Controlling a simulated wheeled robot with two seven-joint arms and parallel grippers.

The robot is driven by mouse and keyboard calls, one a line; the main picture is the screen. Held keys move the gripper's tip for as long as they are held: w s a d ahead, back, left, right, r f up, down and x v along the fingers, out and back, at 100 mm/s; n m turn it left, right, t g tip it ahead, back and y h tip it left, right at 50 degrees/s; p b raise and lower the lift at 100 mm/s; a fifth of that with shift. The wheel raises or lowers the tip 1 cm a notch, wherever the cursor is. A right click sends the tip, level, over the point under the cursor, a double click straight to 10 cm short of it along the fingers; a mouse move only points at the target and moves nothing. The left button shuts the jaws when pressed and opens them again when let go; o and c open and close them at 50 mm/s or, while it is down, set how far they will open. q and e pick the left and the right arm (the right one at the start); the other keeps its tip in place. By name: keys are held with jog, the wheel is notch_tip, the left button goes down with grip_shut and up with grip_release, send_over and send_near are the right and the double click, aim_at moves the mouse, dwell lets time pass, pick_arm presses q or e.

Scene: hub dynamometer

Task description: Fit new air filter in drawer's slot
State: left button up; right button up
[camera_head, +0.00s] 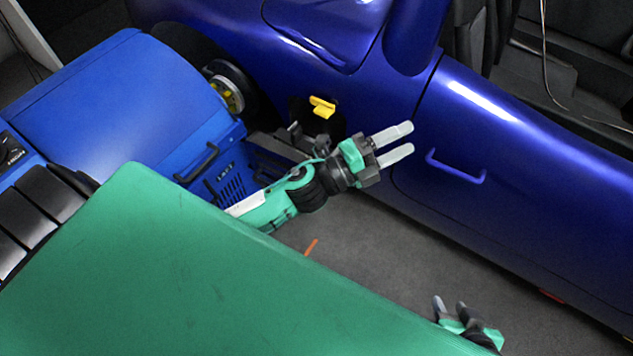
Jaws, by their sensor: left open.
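I cannot make out an air filter or an open drawer slot in this view. A blue cabinet (130,100) stands at the upper left, with a dark handle (197,163) and vent slits on its front; I cannot tell whether this front is a drawer. My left gripper (402,144) is open and empty, its two pale fingers pointing right, in front of the blue car's side. My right gripper (449,303) is at the lower right, low in the picture, with its two fingers apart and nothing seen between them. Its arm is mostly hidden.
The blue car (520,180) fills the upper right, with a door handle (456,168) right of my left gripper. A yellow part (322,107) sits in a dark recess. A hub (228,92) is beside the cabinet. Grey floor (400,255) between the grippers is mostly clear.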

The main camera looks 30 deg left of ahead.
pick_arm(q)
jog(key=s+a+f+n+g+y, duration=0.2)
jog(key=s+a+f+n+y, duration=0.35)
jog(key=n, duration=0.45)
jog(key=s+a+f+n+g+y, duration=0.2)
jog(key=s+f+n+y, duration=0.3)
jog(key=f+n, duration=0.45)
jog(key=s+f+n+g, duration=0.3)
jog(key=s+n+g, duration=0.1)
jog(key=s, duration=0.3)
jog(key=shift+f, duration=0.3)
jog(key=shift+y, duration=0.35)
